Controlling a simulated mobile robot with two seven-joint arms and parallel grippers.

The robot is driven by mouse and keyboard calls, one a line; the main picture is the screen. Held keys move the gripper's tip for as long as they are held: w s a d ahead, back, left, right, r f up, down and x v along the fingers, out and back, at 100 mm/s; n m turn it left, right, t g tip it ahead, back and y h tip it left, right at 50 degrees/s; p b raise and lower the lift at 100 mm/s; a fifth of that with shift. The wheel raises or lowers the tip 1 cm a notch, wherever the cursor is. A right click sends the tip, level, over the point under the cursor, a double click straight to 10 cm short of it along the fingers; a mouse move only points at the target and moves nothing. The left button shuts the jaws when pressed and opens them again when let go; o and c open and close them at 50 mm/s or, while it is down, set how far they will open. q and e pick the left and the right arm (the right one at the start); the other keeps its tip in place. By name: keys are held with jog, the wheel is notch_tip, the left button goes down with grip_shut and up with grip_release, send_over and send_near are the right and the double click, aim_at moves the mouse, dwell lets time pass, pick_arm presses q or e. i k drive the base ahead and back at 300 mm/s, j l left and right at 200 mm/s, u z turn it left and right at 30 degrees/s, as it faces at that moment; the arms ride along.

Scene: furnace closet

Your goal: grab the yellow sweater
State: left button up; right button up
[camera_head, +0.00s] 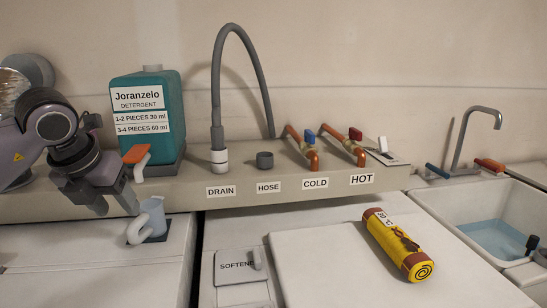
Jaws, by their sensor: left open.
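A yellow roll (398,243) with dark red bands, a small white tag and a spiral on its near end lies on a white lid (330,275) at the right of centre. It is the only large yellow thing in view; no unrolled sweater shows. My left gripper (116,206) is at the left, pointing down, with its fingers apart and nothing seen between them. It is beside a light blue cup (153,214), far to the left of the roll. I cannot tell whether a finger touches the cup. My right gripper is not in view.
A teal detergent jug (150,110) stands on the back ledge beside a grey drain hose (218,100) and the cold and hot valves (310,155). A sink (490,215) with water is at the right. The white lid around the roll is clear.

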aim_at(416, 265)
jog(key=k, duration=0.95)
